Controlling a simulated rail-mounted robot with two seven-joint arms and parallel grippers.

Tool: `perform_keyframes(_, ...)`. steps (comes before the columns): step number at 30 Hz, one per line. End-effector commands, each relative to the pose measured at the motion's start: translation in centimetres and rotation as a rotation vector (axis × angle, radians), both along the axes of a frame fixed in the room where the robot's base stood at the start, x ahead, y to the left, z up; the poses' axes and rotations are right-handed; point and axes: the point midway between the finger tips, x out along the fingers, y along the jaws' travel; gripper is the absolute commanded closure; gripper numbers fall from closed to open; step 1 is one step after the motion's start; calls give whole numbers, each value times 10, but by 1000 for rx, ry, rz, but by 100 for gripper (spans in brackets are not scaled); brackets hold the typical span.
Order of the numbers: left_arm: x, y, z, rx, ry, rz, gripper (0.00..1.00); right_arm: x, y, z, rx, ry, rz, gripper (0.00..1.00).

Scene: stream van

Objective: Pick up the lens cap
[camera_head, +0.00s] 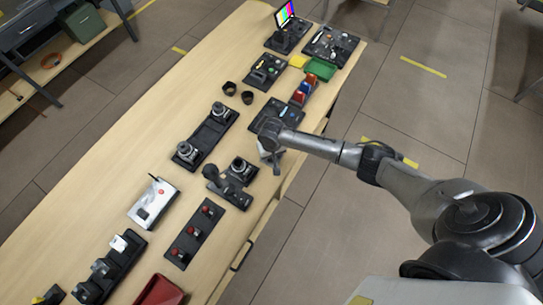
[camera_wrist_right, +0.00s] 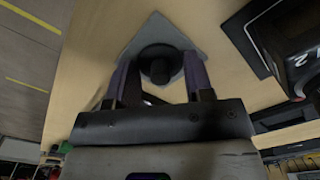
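In the right wrist view, a round black piece with a short knob (camera_wrist_right: 158,66), which looks like the lens cap, lies on a grey cloth-like sheet (camera_wrist_right: 178,32). My right gripper (camera_wrist_right: 159,72) is over it with its fingers apart, one on each side of the round piece. Whether the fingers touch its rim, I cannot tell. In the head view, my right gripper (camera_head: 271,158) is low at the right edge of the wooden table, and the cap is hidden there. My left gripper is not in view.
On the wooden table (camera_head: 110,205), a black tray with a joystick-like piece (camera_head: 232,184) stands just below my right gripper. A dark tray (camera_head: 278,112) lies beyond it. Two black cups (camera_head: 238,93) stand up and left. Bare table lies along the left side.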

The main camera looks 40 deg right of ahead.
Motion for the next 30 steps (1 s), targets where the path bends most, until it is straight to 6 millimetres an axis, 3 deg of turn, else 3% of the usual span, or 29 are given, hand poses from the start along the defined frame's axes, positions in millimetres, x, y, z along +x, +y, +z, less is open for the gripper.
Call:
perform_keyframes(7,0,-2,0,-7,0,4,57,0,0,0,0,0,0,76)
perform_keyframes(17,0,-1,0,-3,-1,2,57,0,0,3,1,-1,0,77)
perform_keyframes(23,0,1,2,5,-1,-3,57,0,0,23,1,-3,0,77)
perform_keyframes(26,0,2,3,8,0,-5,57,1,0,42,1,-3,1,77)
perform_keyframes(30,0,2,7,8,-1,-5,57,-27,-10,57,-1,1,2,77)
